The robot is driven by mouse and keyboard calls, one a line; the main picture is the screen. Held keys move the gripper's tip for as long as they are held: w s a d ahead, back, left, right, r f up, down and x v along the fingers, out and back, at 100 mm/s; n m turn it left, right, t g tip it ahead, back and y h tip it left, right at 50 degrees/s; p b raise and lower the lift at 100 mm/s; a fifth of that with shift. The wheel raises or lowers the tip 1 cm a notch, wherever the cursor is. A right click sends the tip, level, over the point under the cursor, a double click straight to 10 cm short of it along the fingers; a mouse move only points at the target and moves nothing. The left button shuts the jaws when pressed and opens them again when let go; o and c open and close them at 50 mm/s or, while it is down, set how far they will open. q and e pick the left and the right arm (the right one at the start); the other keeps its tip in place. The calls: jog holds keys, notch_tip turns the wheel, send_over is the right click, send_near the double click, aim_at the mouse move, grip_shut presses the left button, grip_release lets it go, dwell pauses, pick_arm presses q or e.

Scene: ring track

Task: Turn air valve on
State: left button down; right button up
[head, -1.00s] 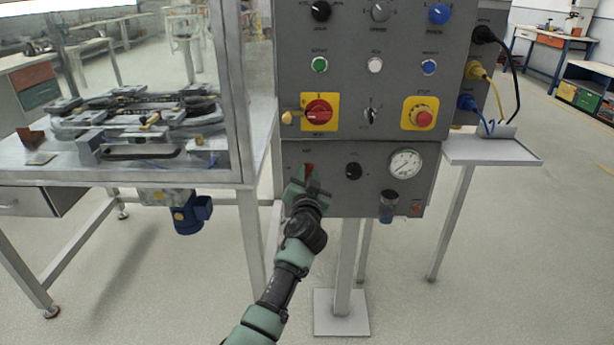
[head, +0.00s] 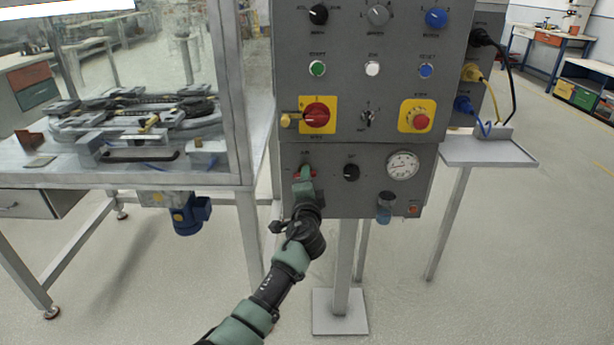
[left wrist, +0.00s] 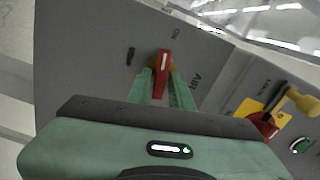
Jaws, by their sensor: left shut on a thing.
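The air valve is a small red handle (head: 313,172) on the lower grey panel, left of a black knob. In the left wrist view the red handle (left wrist: 164,62) has a white stripe, stands between my fingers and points along the picture's vertical. In the head view it lies about level. My left gripper (head: 305,176) is shut on this handle, and its green fingers (left wrist: 163,88) flank it on both sides. The fingers cover the middle of the handle in the head view. My right gripper is not in view.
Above are a red rotary switch (head: 317,116) on a yellow plate and a yellow stop button plate (head: 408,124). A black knob (head: 352,172) and a pressure gauge (head: 403,165) sit right of the valve. A glass-walled machine table (head: 230,180) stands at the left.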

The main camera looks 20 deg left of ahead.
pick_arm(q)
jog(key=shift+a+m+p, duration=0.1)
jog(key=shift+m+p, duration=0.2)
jog(key=shift+m, duration=1)
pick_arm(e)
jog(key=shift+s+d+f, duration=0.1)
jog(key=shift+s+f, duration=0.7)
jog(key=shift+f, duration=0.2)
pick_arm(q)
jog(key=c, duration=1.4)
grip_release()
jog(key=shift+c, duration=0.2)
jog(key=shift+f, duration=0.15)
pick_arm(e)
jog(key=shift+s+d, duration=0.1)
